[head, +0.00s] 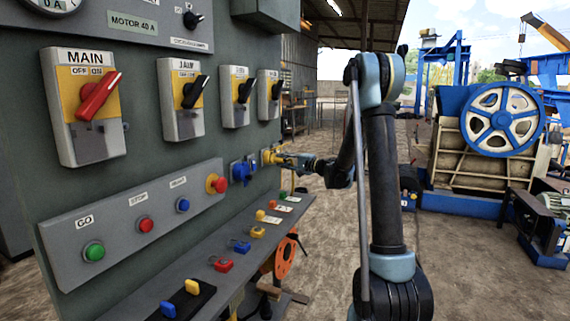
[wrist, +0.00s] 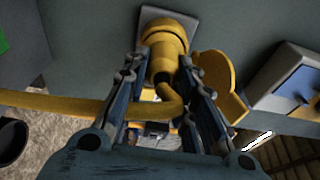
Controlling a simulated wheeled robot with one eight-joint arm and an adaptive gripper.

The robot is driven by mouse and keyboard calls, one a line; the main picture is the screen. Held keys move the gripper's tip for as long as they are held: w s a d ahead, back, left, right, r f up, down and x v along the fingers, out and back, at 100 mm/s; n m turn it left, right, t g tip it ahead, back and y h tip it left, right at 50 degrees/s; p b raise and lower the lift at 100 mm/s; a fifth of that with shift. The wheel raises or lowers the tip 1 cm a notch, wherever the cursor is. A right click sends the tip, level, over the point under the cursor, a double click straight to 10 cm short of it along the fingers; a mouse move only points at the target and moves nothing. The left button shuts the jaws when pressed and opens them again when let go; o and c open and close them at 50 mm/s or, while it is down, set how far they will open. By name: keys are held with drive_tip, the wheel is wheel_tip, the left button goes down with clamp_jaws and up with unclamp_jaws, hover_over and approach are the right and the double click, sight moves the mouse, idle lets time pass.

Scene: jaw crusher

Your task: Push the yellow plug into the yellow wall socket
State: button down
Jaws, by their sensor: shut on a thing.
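The yellow wall socket (head: 267,157) sits on the grey-green panel, right of the blue socket. In the wrist view the socket (wrist: 168,32) stands on a grey square plate, with its yellow lid (wrist: 222,88) swung open to the right. My gripper (head: 283,159) is at the socket's front, its two fingers around the yellow plug (wrist: 160,66). The plug is in line with the socket and meets its mouth; how deep it sits I cannot tell. A yellow cable (wrist: 70,103) bends from the plug's back and runs left. The fingers hide the plug's sides.
The blue socket (head: 242,170) is close on the left in the head view. Below, a ledge (head: 190,268) carries several coloured padlocks and tags. A button strip (head: 140,222) and the rotary switches (head: 180,98) project from the panel.

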drive_tip(key=shift+s+a, duration=0.15)
drive_tip(key=shift+s, duration=0.05)
idle(0.4)
drive_tip(key=shift+n+g+y, duration=0.5)
drive_tip(key=shift+n+g, duration=0.2)
drive_tip(key=shift+g, duration=0.2)
drive_tip(key=shift+r, duration=0.1)
drive_tip(key=shift+n+g, duration=0.3)
drive_tip(key=shift+g, duration=0.2)
drive_tip(key=shift+w+n+g+y, duration=0.1)
drive_tip(key=shift+n+g+y, duration=0.45)
drive_tip(key=shift+g, duration=0.35)
drive_tip(key=shift+n+g, duration=0.35)
drive_tip(key=shift+g, duration=0.05)
drive_tip(key=shift+x, duration=1)
